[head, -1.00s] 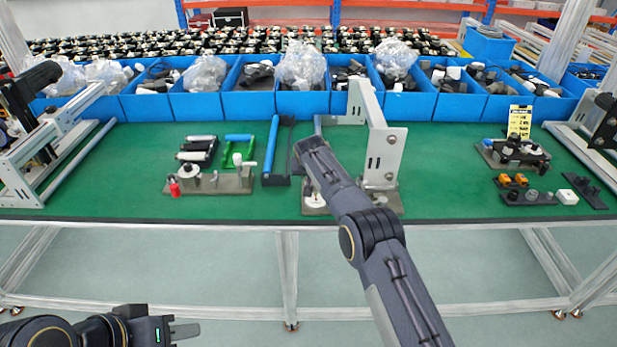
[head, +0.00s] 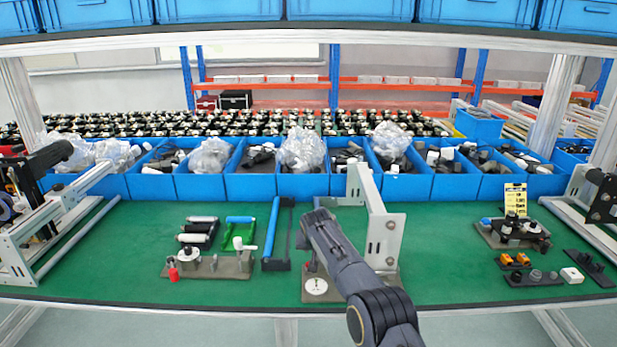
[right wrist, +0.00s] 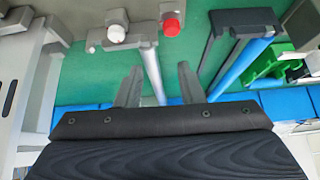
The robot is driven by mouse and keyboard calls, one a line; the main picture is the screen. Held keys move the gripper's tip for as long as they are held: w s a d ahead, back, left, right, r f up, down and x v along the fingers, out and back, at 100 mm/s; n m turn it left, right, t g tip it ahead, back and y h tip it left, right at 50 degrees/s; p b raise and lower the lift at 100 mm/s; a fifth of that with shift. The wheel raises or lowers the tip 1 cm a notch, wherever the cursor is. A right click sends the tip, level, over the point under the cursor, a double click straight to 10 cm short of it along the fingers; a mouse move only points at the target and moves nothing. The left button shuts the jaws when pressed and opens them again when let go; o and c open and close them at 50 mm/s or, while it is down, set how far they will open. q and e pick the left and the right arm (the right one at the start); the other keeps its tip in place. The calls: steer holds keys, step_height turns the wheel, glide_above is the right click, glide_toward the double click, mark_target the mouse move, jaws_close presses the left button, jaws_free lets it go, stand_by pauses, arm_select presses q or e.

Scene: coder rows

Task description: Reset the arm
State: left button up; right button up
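My right arm (head: 350,265) reaches in from the bottom over the table's middle, its end beside the grey-white upright bracket (head: 384,240) of the centre fixture. The arm hides its own fingers in the head view. In the right wrist view my right gripper (right wrist: 158,84) has its two fingers apart. A grey rod (right wrist: 151,68) shows between them, seemingly beyond them, and I see nothing clamped. A red knob (right wrist: 171,27) and a white knob (right wrist: 116,34) show above the fingers. My left gripper is not in view.
The green table (head: 130,245) carries a fixture base (head: 225,265) left of centre, a blue bar (head: 272,228) and a black-part fixture (head: 514,232) at right. Blue bins (head: 250,187) line the back. A shelf with blue crates (head: 350,8) spans the top. Green surface right of centre is clear.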

steer(key=s+d+r+m+y, duration=0.1)
steer(key=s+d+r, duration=0.3)
steer(key=d+r, duration=0.25)
steer(key=s+d+r+m, duration=0.1)
steer(key=s+d+r, duration=0.3)
steer(key=d+r, duration=0.3)
steer(key=s+d+r+g+y, duration=0.1)
steer(key=s+d+r, duration=0.25)
steer(key=s, duration=0.25)
steer(key=s+d+r, duration=0.2)
steer(key=s+d, duration=0.2)
steer(key=s, duration=0.2)
steer(key=s+d+y, duration=0.1)
steer(key=s, duration=1.9)
steer(key=s+a+f, duration=0.1)
steer(key=s+f, duration=0.2)
steer(key=s, duration=0.4)
steer(key=s+a+f, duration=0.2)
steer(key=s+f, duration=0.2)
steer(key=s, duration=0.4)
steer(key=shift+a+n+y, duration=0.15)
steer(key=shift+n+y, duration=0.15)
steer(key=shift+y, duration=0.1)
